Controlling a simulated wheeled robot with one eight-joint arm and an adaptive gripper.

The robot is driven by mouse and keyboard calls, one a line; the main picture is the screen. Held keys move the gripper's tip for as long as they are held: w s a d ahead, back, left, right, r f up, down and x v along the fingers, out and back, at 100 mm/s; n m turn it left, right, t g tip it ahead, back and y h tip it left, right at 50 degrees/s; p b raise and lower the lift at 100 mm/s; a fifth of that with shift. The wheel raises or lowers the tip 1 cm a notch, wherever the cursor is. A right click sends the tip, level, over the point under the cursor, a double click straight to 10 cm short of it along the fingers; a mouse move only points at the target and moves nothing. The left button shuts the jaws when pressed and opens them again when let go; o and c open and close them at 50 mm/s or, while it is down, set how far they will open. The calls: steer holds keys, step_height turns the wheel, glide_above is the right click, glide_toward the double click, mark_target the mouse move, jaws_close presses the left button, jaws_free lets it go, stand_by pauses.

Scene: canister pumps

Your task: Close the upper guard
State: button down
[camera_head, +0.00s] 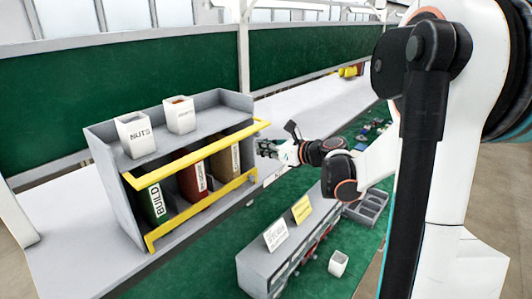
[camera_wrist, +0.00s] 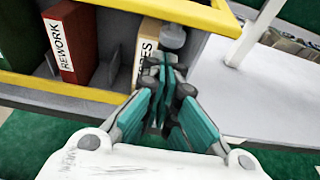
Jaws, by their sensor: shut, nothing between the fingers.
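The grey shelf unit (camera_head: 105,175) carries two yellow guards across its front. The upper guard (camera_head: 195,158) is a long bar that stands out from the unit's upper front, above the binders. The lower guard (camera_head: 200,207) runs along the bottom edge. In the wrist view, the upper guard (camera_wrist: 205,14) crosses the top and the lower guard (camera_wrist: 60,91) crosses the left. My gripper (camera_head: 265,148) is at the unit's right end, just below the upper guard's right end. In the wrist view, my gripper (camera_wrist: 168,70) is shut and empty, partly covering a tan binder. I cannot tell whether it touches anything.
Green, red (camera_head: 192,180) and tan binders stand inside the unit. Two white bins (camera_head: 136,135) sit on its top. A lower grey unit (camera_head: 285,245) with sign cards and a white cup (camera_head: 338,263) stand in front. The grey bench is clear behind my gripper.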

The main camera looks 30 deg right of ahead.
steer(key=shift+w+r, duration=0.15)
steer(key=shift+r, duration=0.25)
steer(key=shift+r, duration=0.15)
steer(key=shift+w+a+r+g+h+p, duration=0.1)
steer(key=shift+w+r+g+h+p, duration=0.2)
steer(key=shift+r+g+h+p, duration=1)
steer(key=shift+w+a+r+g+h+p, duration=0.1)
steer(key=shift+w+r+g+h+p, duration=0.15)
steer(key=shift+r+g+p, duration=2.15)
steer(key=shift+w+a+r+g+h+p, duration=0.1)
steer(key=shift+w+r+g+h+p, duration=0.5)
steer(key=shift+r+g, duration=2.15)
steer(key=shift+s+r+p, duration=0.15)
steer(key=shift+r+p, duration=0.2)
steer(key=shift+r, duration=0.15)
steer(key=shift+a+r, duration=0.1)
